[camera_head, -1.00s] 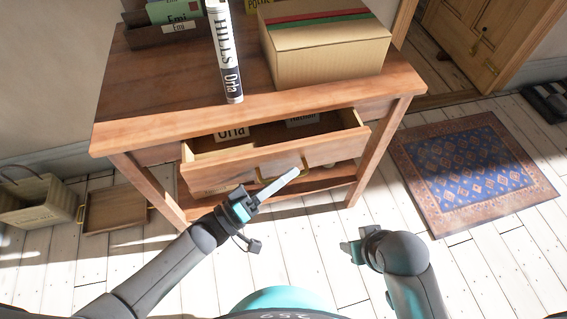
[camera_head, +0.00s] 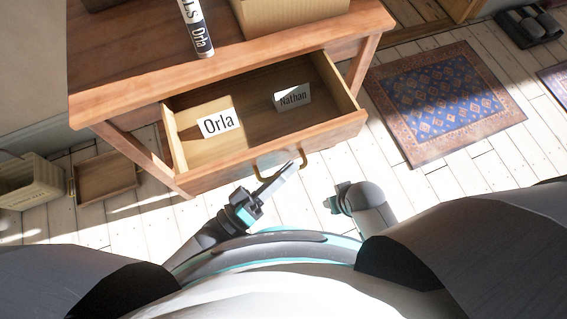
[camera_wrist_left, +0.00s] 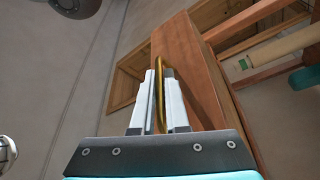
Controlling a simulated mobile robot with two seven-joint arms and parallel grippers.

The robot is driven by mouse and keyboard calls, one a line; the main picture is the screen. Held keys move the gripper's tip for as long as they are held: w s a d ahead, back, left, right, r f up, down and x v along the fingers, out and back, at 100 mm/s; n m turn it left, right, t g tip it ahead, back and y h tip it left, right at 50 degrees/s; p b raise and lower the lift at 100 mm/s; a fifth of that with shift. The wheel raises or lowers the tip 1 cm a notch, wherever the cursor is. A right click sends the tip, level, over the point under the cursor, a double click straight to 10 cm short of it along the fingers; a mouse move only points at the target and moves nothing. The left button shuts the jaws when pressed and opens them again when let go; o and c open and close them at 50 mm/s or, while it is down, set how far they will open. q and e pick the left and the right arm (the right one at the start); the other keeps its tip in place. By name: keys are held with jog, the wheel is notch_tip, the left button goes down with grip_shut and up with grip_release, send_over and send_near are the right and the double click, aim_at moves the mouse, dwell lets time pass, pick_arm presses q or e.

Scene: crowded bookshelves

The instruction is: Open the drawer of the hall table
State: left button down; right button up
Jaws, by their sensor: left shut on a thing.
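The wooden hall table (camera_head: 240,62) stands in front of me in the head view. The brass handle (camera_head: 303,164) is on the drawer front. My left gripper (camera_head: 287,172) is at the handle, and in the left wrist view its fingers (camera_wrist_left: 159,100) are shut on the brass handle (camera_wrist_left: 160,75). My right gripper (camera_head: 336,200) is to the right, below the drawer; its fingers are too small to judge.
A blue patterned rug (camera_head: 440,105) lies on the floor at right. A wooden tray (camera_head: 105,178) and a crate (camera_head: 30,180) are on the floor at left.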

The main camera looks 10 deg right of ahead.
pick_arm(q)
jog(key=shift+f, duration=0.1)
jog(key=c, duration=0.9)
grip_release()
jog(key=shift+a, duration=0.1)
jog(key=v, duration=1.5)
jog(key=shift+s+a, duration=0.1)
pick_arm(e)
jog(key=shift+w+r, duration=0.1)
jog(key=shift+w, duration=0.05)
